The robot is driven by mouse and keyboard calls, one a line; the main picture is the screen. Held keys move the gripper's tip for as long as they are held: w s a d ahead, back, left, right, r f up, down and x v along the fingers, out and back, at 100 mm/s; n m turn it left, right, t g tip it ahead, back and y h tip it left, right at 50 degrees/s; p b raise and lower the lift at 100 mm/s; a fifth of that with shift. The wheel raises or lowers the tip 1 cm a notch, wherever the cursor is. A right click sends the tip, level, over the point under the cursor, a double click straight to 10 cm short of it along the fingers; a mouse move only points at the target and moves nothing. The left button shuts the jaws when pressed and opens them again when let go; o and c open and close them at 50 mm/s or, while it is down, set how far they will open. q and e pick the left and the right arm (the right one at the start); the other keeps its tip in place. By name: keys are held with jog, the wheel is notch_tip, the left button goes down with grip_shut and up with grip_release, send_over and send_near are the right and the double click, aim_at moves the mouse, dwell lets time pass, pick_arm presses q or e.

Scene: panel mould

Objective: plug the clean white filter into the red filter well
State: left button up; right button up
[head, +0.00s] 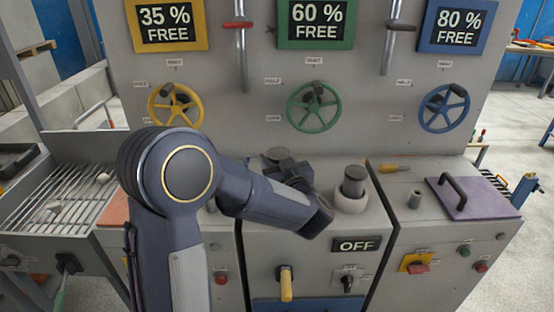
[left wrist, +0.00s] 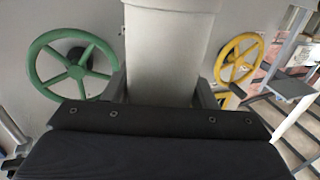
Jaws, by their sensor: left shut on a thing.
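My left gripper (head: 285,164) is over the middle of the console, partly hidden by its own wrist. In the left wrist view its fingers (left wrist: 162,92) are shut on a broad, clean white cylinder (left wrist: 172,45), the white filter. The filter's ends are cut off there; in the head view the arm largely hides it. I cannot make out the red filter well in either view. My right gripper is not in view.
A grey-topped cylinder (head: 354,181) stands in a pale round collar (head: 351,203) right of my gripper. A purple lid with a black handle (head: 473,197) lies farther right. Behind are yellow (head: 152,106), green (head: 290,118) and blue handwheels (head: 425,119). A metal grate (head: 60,196) is at left.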

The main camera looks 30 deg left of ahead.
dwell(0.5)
pick_arm(q)
jog(key=shift+f+b, duration=1.8)
jog(key=shift+f, duration=0.6)
jog(key=shift+r, duration=0.15)
jog(key=shift+r+p, duration=1.9)
jog(key=shift+r, duration=0.1)
dwell(0.6)
jog(key=shift+f+b, duration=1.45)
jog(key=shift+f, duration=0.7)
jog(key=o, duration=1.1)
